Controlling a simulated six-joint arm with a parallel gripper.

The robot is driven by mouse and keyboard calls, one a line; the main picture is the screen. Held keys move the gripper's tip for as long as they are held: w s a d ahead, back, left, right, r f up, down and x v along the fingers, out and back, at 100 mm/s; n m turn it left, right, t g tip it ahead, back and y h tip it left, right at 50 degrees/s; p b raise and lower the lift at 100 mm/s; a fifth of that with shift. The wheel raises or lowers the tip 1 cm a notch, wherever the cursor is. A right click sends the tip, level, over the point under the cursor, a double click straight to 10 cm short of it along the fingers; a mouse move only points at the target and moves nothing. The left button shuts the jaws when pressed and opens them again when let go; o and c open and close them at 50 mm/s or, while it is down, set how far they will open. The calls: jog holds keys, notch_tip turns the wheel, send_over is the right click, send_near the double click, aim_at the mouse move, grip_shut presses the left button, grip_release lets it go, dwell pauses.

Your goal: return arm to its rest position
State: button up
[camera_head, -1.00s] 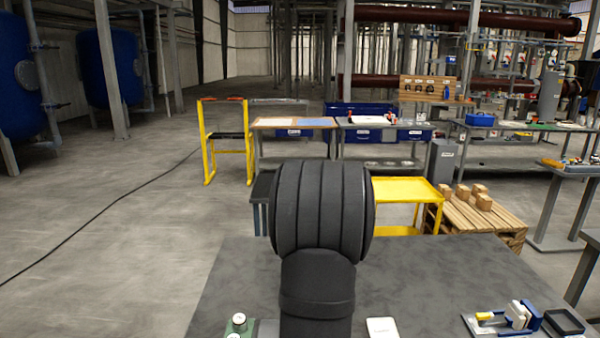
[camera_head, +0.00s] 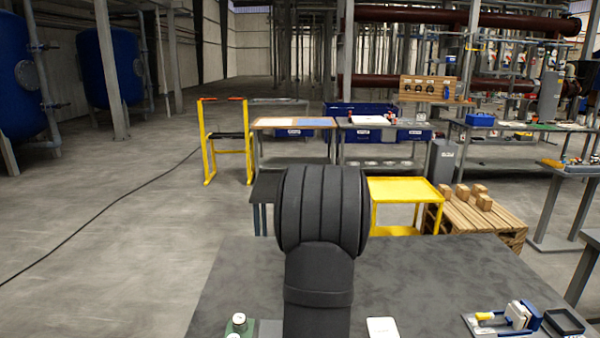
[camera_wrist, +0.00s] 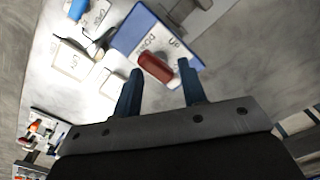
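In the wrist view my gripper (camera_wrist: 160,68) shows two blue fingers spread apart, with a clear gap between them. A red block-like object (camera_wrist: 155,67) shows in the picture between the fingertips. It appears to lie beyond them on a blue, white-labelled surface (camera_wrist: 130,32), and I see no finger closed on it. In the head view my dark arm stands upright in the middle of the picture, over the near grey table (camera_head: 430,275). The gripper itself does not show there.
On the near table are a white flat item (camera_head: 382,327), a small green item (camera_head: 239,322) at the left, and a blue and yellow device (camera_head: 515,315) at the right. A yellow cart (camera_head: 405,190) and a pallet with wooden blocks (camera_head: 475,212) stand behind. The floor at left is open.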

jog(key=shift+m, duration=1.2)
notch_tip(320, 180, up, 17)
jog(key=n, duration=0.8)
notch_tip(320, 180, down, 17)
jog(key=shift+c, duration=0.5)
